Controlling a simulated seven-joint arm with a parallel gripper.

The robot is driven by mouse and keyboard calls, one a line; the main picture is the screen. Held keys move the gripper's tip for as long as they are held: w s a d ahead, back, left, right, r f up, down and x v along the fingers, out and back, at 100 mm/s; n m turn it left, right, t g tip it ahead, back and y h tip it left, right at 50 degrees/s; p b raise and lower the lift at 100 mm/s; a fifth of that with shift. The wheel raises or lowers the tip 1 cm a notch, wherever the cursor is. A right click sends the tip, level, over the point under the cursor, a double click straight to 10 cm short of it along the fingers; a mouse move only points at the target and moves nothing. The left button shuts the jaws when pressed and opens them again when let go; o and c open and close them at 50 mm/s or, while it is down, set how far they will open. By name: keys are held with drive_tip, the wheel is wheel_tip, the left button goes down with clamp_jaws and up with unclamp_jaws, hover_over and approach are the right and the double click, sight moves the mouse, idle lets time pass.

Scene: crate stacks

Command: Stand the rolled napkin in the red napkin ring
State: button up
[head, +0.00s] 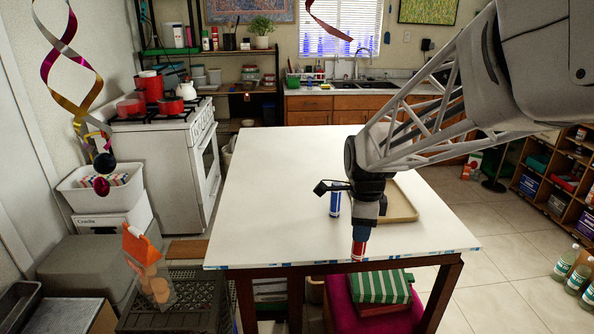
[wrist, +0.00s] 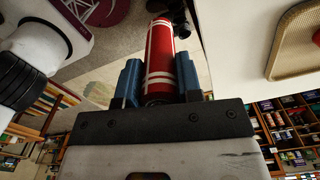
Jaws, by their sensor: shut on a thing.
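My gripper (head: 361,232) is shut on a red roll with white stripes (wrist: 160,55), which looks like the rolled napkin. In the wrist view the roll lies between my two blue fingers (wrist: 159,78) and points away from the camera. In the head view the red roll (head: 358,250) hangs down at the table's front edge; I cannot tell its height. A small blue-and-white cylinder (head: 335,204) stands upright on the table, left of my gripper.
A tan tray (head: 408,217) lies on the white table (head: 270,190) behind and right of my gripper; it also shows in the wrist view (wrist: 283,66). The table's left half is clear. A magenta stool with a green striped item (head: 380,287) stands below the front edge.

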drive_tip(key=w+d+r, duration=0.1)
drive_tip(key=w+d, duration=0.4)
drive_tip(key=w, duration=0.4)
drive_tip(key=w+d+r, duration=0.2)
drive_tip(key=w+d, duration=0.3)
drive_tip(key=w, duration=0.5)
drive_tip(key=w+d+r, duration=0.1)
drive_tip(key=w+d, duration=0.4)
drive_tip(key=w, duration=0.5)
drive_tip(key=shift+r, duration=0.4)
drive_tip(key=shift+f, duration=0.25)
wheel_tip(320, 180, down, 7)
drive_tip(key=shift+f, duration=0.2)
drive_tip(key=shift+f, duration=0.7)
idle(0.7)
drive_tip(key=o, duration=1)
drive_tip(key=shift+r, duration=0.15)
wheel_tip(320, 180, up, 9)
idle(1.9)
